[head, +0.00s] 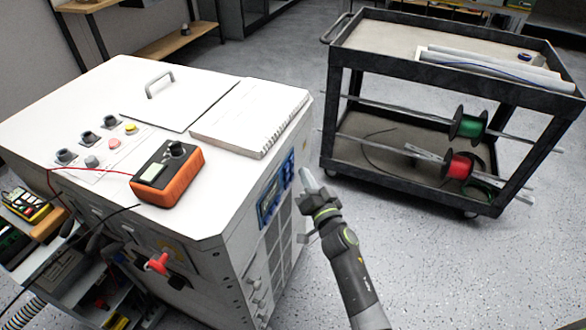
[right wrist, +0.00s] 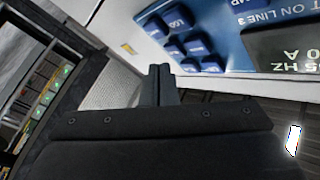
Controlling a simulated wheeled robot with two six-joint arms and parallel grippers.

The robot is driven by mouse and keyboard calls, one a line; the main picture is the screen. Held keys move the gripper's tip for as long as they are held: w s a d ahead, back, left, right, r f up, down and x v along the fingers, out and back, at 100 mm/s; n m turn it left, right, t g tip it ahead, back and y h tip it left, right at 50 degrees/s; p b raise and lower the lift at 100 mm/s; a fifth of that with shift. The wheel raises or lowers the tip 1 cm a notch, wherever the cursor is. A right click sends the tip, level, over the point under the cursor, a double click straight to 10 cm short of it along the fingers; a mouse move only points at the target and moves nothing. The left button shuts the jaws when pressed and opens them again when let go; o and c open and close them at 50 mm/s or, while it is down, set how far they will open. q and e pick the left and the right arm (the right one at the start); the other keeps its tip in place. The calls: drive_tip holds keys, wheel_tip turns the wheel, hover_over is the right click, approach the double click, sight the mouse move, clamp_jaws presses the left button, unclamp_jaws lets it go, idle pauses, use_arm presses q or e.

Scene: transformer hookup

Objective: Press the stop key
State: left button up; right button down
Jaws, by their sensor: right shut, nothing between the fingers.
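A blue control panel (head: 275,192) is set in the right side of the white cabinet (head: 215,225). In the right wrist view the panel (right wrist: 226,40) shows several dark blue keys (right wrist: 185,45) and part of a dark display. The key labels are tilted and mostly unreadable, so I cannot tell which one is the stop key. My right gripper (head: 307,180) is shut and empty, beside the panel on its right. In the right wrist view its fingertips (right wrist: 159,71) point toward the keys, close to their lower left; I cannot tell any contact. My left gripper is not in view.
A black cart (head: 345,125) with red and green wire spools stands at the right. Grey floor lies between them.

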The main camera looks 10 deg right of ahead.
drive_tip(key=shift+w+a, duration=0.1)
drive_tip(key=shift+a, duration=0.05)
idle(0.7)
drive_tip(key=shift+w+a, duration=0.15)
drive_tip(key=shift+a, duration=0.1)
drive_tip(key=shift+w+a, duration=0.2)
drive_tip(key=shift+a, duration=0.05)
idle(0.6)
drive_tip(key=shift+s+d, duration=0.1)
idle(0.4)
drive_tip(key=shift+s+d+p, duration=0.35)
drive_tip(key=shift+d+p, duration=0.1)
drive_tip(key=shift+d, duration=0.1)
drive_tip(key=s+d+p, duration=0.1)
drive_tip(key=d, duration=0.1)
drive_tip(key=s+d+p, duration=0.1)
drive_tip(key=d, duration=0.1)
drive_tip(key=shift+s, duration=0.4)
